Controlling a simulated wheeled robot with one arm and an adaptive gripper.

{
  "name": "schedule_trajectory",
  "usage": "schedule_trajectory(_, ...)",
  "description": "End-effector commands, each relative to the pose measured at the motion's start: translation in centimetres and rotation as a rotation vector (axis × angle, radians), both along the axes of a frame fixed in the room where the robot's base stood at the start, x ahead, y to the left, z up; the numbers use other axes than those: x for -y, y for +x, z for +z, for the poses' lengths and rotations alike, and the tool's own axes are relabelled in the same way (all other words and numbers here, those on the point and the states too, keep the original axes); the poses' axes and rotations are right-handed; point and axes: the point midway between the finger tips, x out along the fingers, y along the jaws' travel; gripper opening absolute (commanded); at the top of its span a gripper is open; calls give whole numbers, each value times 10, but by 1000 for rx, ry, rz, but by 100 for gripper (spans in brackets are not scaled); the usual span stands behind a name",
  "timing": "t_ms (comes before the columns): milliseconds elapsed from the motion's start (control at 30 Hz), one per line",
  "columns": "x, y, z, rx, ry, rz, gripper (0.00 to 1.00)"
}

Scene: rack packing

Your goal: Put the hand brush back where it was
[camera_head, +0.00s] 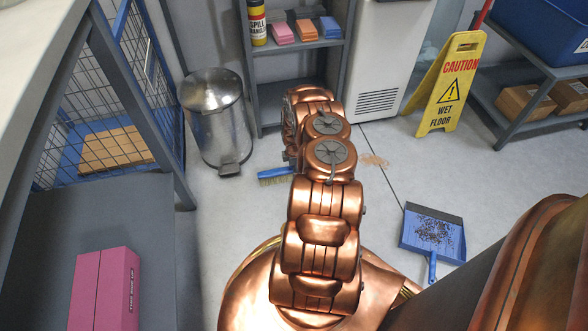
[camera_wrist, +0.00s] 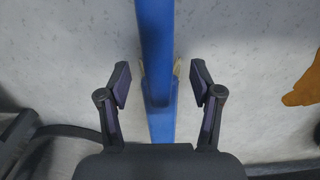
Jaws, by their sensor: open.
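The hand brush (camera_head: 275,174) is blue with pale bristles and lies on the grey floor, left of my arm in the head view. Its right part is hidden behind my arm there. In the wrist view its blue handle (camera_wrist: 156,45) runs vertically between my fingers, with slivers of pale bristle at either side. My gripper (camera_wrist: 160,82) is open, one finger on each side of the brush, with visible gaps between. My gripper is mostly hidden by my arm in the head view.
A blue dustpan (camera_head: 418,233) holding dark debris lies on the floor at right. A brown spill (camera_head: 374,160) is near my arm. A metal bin (camera_head: 217,125), a grey shelf (camera_head: 268,93) and a yellow wet-floor sign (camera_head: 450,85) stand behind. Open floor lies between them.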

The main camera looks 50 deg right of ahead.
Motion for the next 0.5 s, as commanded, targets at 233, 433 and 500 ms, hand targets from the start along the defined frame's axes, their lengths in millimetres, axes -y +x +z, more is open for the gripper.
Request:
schedule_trajectory(233,0,0,12,0,0,0,65)
schedule_trajectory(433,1,1,36,1,-3,0,65)
schedule_trajectory(500,1,1,45,2,-3,0,65)
